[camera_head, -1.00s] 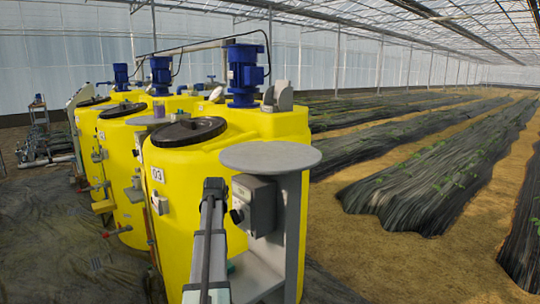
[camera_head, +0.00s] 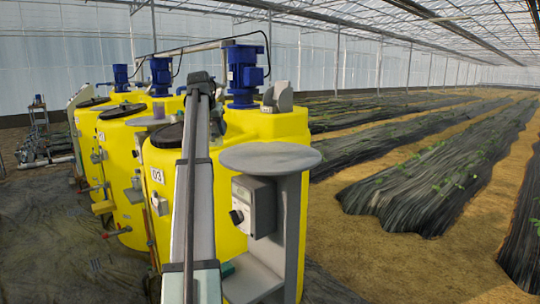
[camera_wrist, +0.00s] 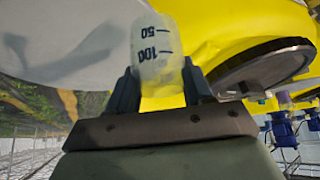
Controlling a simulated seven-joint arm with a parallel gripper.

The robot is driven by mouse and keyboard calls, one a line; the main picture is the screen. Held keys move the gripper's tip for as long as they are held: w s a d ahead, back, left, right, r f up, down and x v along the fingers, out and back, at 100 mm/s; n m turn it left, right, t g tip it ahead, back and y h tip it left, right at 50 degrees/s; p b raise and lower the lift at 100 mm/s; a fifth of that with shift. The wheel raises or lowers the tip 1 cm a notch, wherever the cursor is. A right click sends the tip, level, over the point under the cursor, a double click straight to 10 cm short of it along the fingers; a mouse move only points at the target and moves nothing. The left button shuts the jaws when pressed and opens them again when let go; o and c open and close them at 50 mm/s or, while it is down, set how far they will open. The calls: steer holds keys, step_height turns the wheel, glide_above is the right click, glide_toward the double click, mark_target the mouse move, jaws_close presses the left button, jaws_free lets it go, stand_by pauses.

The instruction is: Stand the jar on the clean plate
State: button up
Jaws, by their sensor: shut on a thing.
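In the wrist view my gripper (camera_wrist: 160,84) is shut on a translucent whitish jar (camera_wrist: 154,45) with dark marks reading 50 and 100. One dark finger presses on each side of it. A round grey plate (camera_head: 270,157) tops a grey stand in front of the nearest yellow tank in the head view. A large grey disc surface (camera_wrist: 60,40), seemingly this plate, fills the upper left of the wrist view; I cannot tell whether the jar touches it. In the head view my arm hides the gripper and jar.
Yellow tanks (camera_head: 234,245) with black lids and blue motors (camera_head: 245,72) stand close by. A grey control box (camera_head: 254,205) is on the stand below the plate. A purple item (camera_head: 158,110) sits on a smaller plate farther back. The plate's top looks bare.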

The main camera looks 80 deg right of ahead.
steer(key=s+d+r+m+g, duration=0.1)
steer(key=s+d+r+m, duration=0.15)
steer(key=s, duration=0.65)
steer(key=s+d+r+m+g, duration=0.1)
steer(key=s+r, duration=0.2)
steer(key=s, duration=0.6)
steer(key=shift+y, duration=0.3)
steer(key=shift+s+f, duration=0.2)
steer(key=shift+f, duration=2.4)
steer(key=shift+s+f, duration=0.2)
steer(key=shift+f, duration=2.35)
steer(key=shift+f, duration=0.1)
steer(key=o, duration=1)
steer(key=v, duration=1.2)
